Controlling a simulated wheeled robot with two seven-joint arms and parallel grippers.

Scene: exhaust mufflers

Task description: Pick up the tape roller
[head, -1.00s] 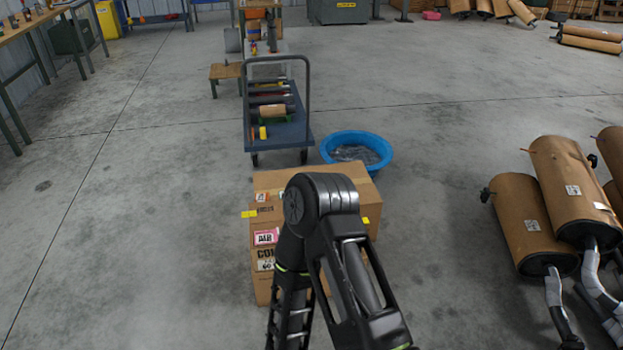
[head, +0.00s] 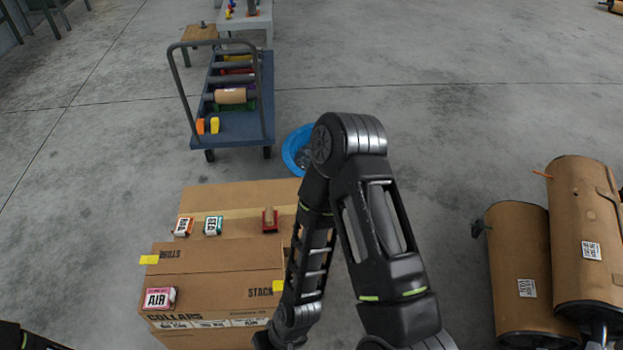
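A small red item with a tan part (head: 270,221), which looks like the tape roller, sits on top of a large cardboard box (head: 215,258), near its right side. It is too small to be sure of its details. My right arm bends down in front of the box's right side, and its wrist end reaches the bottom edge of the head view. Its gripper is not visible. Only a dark piece of my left arm shows at the bottom left corner, and its gripper is out of view.
An orange-and-white packet (head: 183,227) and a teal-and-white packet (head: 213,225) also lie on the box. Behind it stand a blue cart (head: 240,127) and a blue basin (head: 293,152), partly hidden by my arm. Brown mufflers (head: 519,265) stand at the right. Floor to the left is clear.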

